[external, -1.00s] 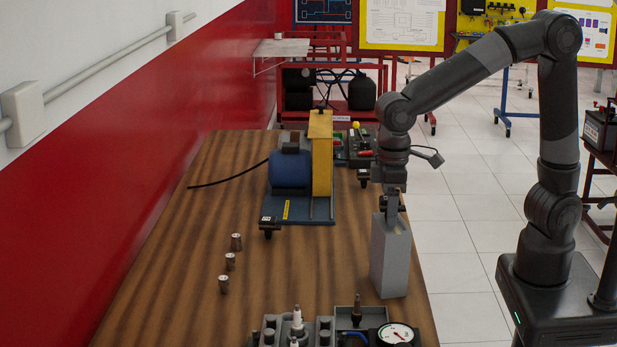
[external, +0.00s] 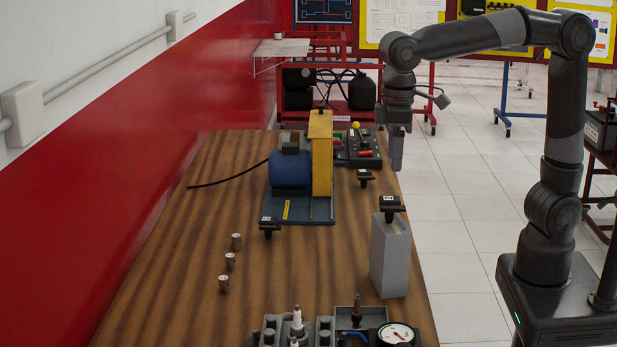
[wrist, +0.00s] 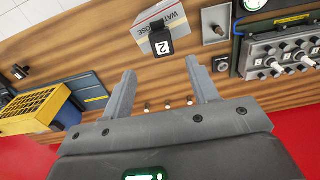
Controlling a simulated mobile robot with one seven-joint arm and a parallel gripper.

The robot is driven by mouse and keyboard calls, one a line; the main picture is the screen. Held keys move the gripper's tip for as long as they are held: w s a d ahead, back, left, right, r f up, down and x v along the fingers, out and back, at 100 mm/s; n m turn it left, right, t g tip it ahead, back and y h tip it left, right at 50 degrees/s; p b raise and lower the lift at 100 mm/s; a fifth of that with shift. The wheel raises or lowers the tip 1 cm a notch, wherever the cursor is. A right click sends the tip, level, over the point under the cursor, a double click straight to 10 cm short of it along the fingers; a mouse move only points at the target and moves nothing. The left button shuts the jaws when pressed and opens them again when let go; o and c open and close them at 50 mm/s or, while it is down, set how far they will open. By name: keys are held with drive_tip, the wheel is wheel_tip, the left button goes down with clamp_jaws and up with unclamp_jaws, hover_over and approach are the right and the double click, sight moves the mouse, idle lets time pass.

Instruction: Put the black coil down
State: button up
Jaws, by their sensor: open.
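A black coil (external: 391,203) with a white label sits on top of the grey box (external: 389,258) near the table's right edge. In the wrist view the coil (wrist: 160,44) shows the number 2 and lies against the box (wrist: 168,20). My gripper (external: 397,160) is raised above and behind the coil, apart from it. In the wrist view my gripper (wrist: 160,69) is open, with nothing between its fingers.
A blue motor (external: 290,172) and yellow block (external: 320,155) stand at the table's back. Several small metal cylinders (external: 231,262) are at left. An engine block with a spark plug (external: 297,320) and a gauge (external: 396,334) are in front. The wooden middle (external: 310,255) is clear.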

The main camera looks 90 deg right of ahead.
drive_tip(key=s+d+f+t, duration=0.2)
drive_tip(key=s+d, duration=0.2)
drive_tip(key=s, duration=0.4)
drive_tip(key=s+d+f+t, duration=0.3)
drive_tip(key=s+d, duration=0.1)
drive_tip(key=s, duration=0.5)
drive_tip(key=shift+d, duration=0.35)
drive_tip(key=shift+s+r, duration=0.1)
